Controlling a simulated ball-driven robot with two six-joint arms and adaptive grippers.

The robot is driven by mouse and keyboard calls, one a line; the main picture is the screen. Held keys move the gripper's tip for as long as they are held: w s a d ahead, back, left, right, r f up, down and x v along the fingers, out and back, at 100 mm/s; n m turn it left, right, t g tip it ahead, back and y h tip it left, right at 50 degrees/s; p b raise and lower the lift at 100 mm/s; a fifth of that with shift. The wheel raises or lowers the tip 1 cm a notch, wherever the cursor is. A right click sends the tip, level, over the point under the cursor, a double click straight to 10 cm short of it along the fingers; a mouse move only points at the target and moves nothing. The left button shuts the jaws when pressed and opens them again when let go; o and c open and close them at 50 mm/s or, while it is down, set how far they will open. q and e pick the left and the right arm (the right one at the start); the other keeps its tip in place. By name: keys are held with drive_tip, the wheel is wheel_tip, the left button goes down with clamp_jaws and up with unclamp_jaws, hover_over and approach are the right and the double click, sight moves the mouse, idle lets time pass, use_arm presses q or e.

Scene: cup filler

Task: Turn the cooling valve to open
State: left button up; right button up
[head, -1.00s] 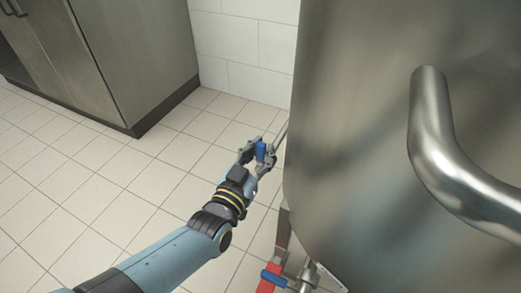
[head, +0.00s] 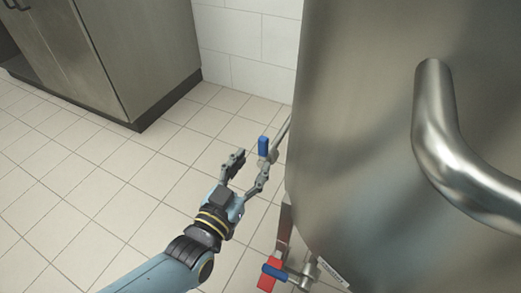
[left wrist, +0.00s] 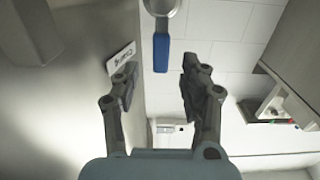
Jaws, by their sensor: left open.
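The cooling valve has a blue handle (head: 263,146) on a metal pipe at the left side of the big steel tank. In the head view the handle points up. In the left wrist view the blue handle (left wrist: 161,54) hangs from a round metal fitting (left wrist: 162,7), and a white label reading "Cooling" (left wrist: 121,57) is on the tank beside it. My left gripper (head: 250,169) is open and empty, just below and left of the handle. In the left wrist view the handle's end lies between and beyond the fingertips (left wrist: 160,77), apart from them. My right gripper is not in view.
The steel tank (head: 360,150) fills the right side, with a thick curved pipe handle (head: 440,130). A second blue handle (head: 274,271) and a red part (head: 268,281) sit lower on the tank. A steel cabinet (head: 150,60) stands at the back left. The tiled floor is clear.

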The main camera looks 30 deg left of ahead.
use_arm(q)
drive_tip(key=s, duration=0.5)
drive_tip(key=shift+s+d, duration=0.2)
drive_tip(key=shift+s, duration=0.1)
